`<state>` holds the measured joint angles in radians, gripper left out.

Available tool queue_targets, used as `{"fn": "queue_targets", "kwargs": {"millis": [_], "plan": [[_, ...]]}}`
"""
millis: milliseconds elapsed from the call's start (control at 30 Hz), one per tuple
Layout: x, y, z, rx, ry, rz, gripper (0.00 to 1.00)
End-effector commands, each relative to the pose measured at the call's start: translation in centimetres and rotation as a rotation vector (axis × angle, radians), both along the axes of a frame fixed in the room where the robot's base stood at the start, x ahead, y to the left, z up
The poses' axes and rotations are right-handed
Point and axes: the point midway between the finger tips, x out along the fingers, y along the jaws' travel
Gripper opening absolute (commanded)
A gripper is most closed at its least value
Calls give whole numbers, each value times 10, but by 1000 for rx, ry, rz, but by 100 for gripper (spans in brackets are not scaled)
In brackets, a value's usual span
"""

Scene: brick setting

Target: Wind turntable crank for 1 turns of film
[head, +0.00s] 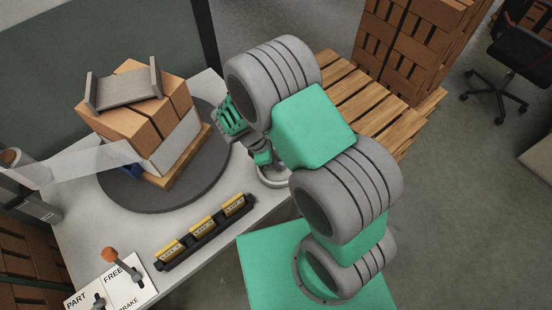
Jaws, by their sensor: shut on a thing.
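The dark round turntable (125,195) carries a load of tan bricks (128,122) on a wooden base, with a grey channel-shaped piece (125,84) on top. A band of pale film (85,162) runs from the roll (13,157) at the left to the load, and part of the load's lower side looks wrapped. The crank (272,180) stands at the bench's right edge, its round light base partly hidden by my arm. My gripper (261,157) is just above that base and shut on the crank's handle; the fingertips and handle are mostly hidden.
A black rail with three yellow-labelled counters (203,231) lies on the bench front. A FREE/BRAKE plate with an orange-knobbed lever (109,255) and a PART lever (98,301) are at front left. A wooden pallet (365,105) with stacked bricks (410,45) stands behind my arm.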

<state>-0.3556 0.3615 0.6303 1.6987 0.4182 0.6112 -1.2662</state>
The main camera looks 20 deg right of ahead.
Motion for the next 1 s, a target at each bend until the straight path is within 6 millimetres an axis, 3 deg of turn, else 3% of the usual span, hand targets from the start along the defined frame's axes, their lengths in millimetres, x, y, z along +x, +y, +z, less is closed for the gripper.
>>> {"fn": "queue_targets", "kwargs": {"millis": [500, 1000], "plan": [[-3, -1, 1, -1, 2, 431, 0], [-4, -1, 0, 1, 1, 580, 0]]}}
